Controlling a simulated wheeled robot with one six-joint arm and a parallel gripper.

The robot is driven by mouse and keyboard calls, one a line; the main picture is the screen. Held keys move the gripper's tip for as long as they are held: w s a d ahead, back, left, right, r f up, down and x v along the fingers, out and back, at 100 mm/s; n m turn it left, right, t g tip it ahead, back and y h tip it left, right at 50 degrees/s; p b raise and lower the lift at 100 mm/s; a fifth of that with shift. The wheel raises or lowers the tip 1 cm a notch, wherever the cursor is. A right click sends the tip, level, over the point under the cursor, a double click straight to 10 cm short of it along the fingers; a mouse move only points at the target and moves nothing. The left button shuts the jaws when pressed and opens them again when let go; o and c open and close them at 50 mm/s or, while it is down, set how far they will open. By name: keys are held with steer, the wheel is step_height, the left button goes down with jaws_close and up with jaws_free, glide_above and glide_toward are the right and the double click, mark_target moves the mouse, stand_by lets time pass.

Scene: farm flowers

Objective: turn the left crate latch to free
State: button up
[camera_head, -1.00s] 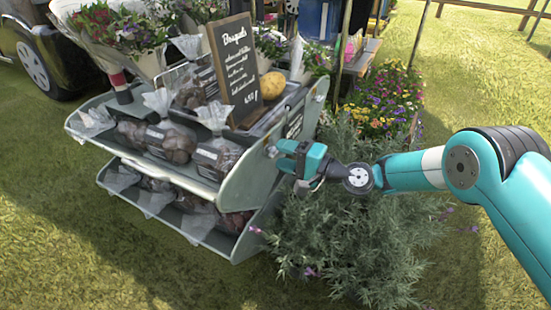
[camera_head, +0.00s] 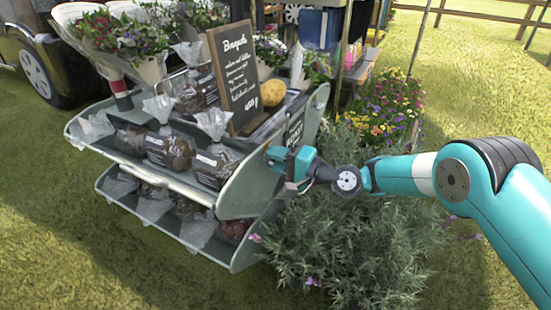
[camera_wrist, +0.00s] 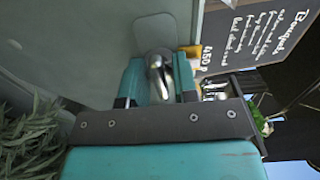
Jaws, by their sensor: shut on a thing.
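The left crate latch (camera_wrist: 158,76) is a small shiny metal lever on a pale rounded plate (camera_wrist: 153,32) in the wrist view. It is fixed to the grey-green side panel (camera_head: 243,196) of the stand. My gripper (camera_wrist: 162,72) has its teal fingers on both sides of the lever and is shut on it. In the head view my gripper (camera_head: 274,158) is up against the panel's outer face, and the fingers hide the latch. The lever's exact angle is hard to tell.
The two-tier stand holds dark bagged goods (camera_head: 170,148) and a chalkboard sign (camera_head: 236,75). A leafy bush (camera_head: 345,245) stands just below and behind my arm. Flowers (camera_head: 385,110) grow at the back right. Open grass (camera_head: 485,65) lies to the right.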

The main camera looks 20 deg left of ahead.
steer(key=shift+n, duration=0.4)
steer(key=n, duration=0.3)
steer(key=shift+n, duration=0.4)
steer(key=n, duration=0.4)
steer(key=shift+n+b, duration=0.3)
steer(key=n+b, duration=0.1)
steer(key=n, duration=0.3)
steer(key=shift+d+f, duration=0.1)
steer(key=n+b, duration=0.1)
steer(key=n, duration=0.3)
steer(key=shift+n, duration=0.4)
steer(key=o, duration=0.8)
